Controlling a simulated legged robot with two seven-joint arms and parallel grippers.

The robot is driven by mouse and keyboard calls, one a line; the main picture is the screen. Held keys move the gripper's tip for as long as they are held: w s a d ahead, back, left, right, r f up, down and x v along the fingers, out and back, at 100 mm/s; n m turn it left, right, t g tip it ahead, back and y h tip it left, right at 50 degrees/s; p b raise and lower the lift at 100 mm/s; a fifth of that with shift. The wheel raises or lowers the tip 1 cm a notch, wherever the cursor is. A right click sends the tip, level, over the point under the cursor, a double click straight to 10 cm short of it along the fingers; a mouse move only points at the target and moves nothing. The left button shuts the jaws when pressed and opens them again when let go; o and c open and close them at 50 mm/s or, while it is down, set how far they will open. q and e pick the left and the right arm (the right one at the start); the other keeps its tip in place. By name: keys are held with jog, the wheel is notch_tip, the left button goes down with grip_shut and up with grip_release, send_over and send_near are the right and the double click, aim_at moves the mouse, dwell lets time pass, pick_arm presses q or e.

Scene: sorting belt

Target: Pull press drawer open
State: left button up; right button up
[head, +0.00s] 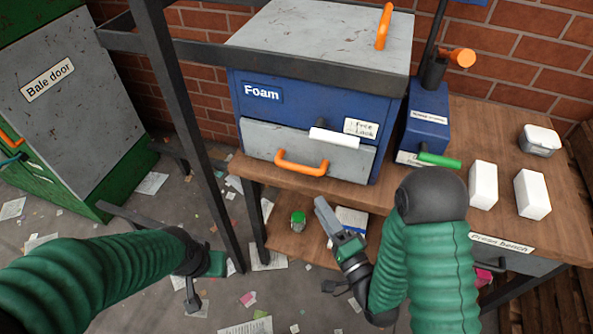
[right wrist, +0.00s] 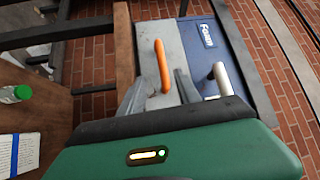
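The press is a blue box labelled "Foam" on a wooden bench. Its grey drawer front (head: 258,141) is low on the box and carries an orange bar handle (head: 302,168). The drawer looks shut. A white lever (head: 334,138) sits above it beside a "Free / Lock" label (head: 360,128). My right gripper (head: 325,214) is below and in front of the handle. In the right wrist view its two fingers (right wrist: 161,91) are apart, with the orange handle (right wrist: 162,66) beyond and between them, not visibly gripped. My left gripper (head: 135,220) is low at the left, away from the press; its opening is unclear.
A dark upright post (head: 185,125) stands left of the press. The bench (head: 500,215) holds white blocks (head: 483,185), a blue unit (head: 427,125) with a green handle, and a clear container. A green-capped jar (head: 298,221) is on the lower shelf. Paper scraps litter the floor.

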aim_at(297, 170)
jog(key=b+x, duration=1)
jog(key=x, duration=0.4)
jog(key=shift+r, duration=0.1)
grip_shut()
jog(key=shift+f+b, duration=0.2)
jog(key=shift+b, duration=0.1)
dwell(0.6)
